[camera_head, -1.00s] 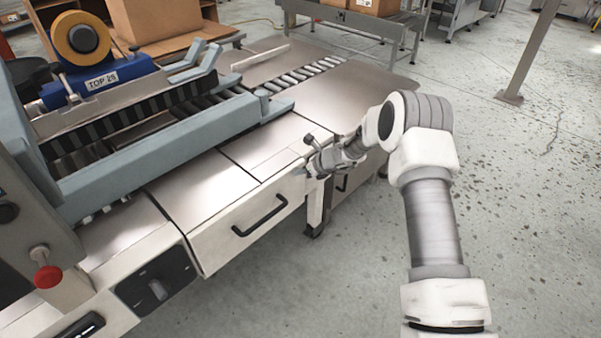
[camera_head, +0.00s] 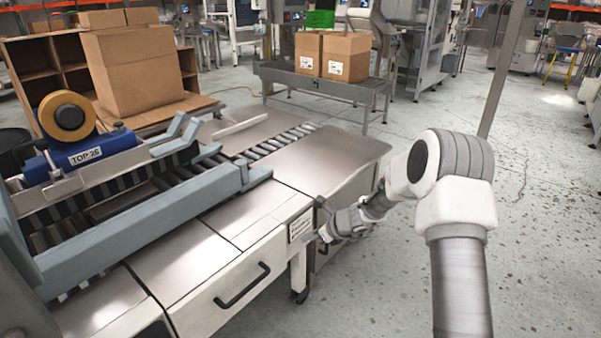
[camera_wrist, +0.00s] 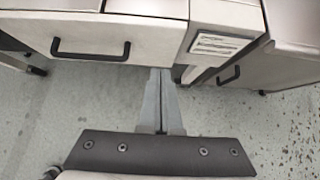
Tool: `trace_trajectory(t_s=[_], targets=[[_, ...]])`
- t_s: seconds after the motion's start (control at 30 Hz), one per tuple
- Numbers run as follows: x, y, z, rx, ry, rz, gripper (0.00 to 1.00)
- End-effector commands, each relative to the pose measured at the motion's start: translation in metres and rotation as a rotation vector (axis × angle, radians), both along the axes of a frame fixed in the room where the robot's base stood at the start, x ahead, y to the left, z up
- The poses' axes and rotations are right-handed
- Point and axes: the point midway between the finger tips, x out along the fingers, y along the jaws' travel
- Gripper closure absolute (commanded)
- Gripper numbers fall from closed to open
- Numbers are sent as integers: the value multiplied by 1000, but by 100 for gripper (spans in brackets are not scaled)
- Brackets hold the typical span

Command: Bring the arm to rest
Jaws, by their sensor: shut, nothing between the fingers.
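My gripper (camera_wrist: 161,100) is shut and empty in the wrist view, its two grey fingers together. It points at the front of the machine's cabinet, near the gap between two drawer fronts. In the head view my arm reaches in from the right and bends down at the elbow. The gripper end (camera_head: 318,236) is small there, close to the cabinet corner by a white label (camera_head: 300,224). I cannot tell whether it touches the cabinet.
A drawer with a black handle (camera_head: 242,285) is left of the gripper. The metal worktop (camera_head: 335,165) and roller conveyor are beyond it. Boxes (camera_head: 345,57) stand on a farther conveyor. The floor (camera_head: 395,290) beside my arm is clear.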

Motion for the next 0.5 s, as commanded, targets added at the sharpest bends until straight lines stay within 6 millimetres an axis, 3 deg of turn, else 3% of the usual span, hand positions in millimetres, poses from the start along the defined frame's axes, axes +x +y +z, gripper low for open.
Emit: trace_trajectory(t_s=[0.13,0.27,0.5], targets=[[-5,3,24,-41,-49,72,100],[-21,5,68,-134,-148,225,100],[-73,7,151,-356,-344,566,100]])
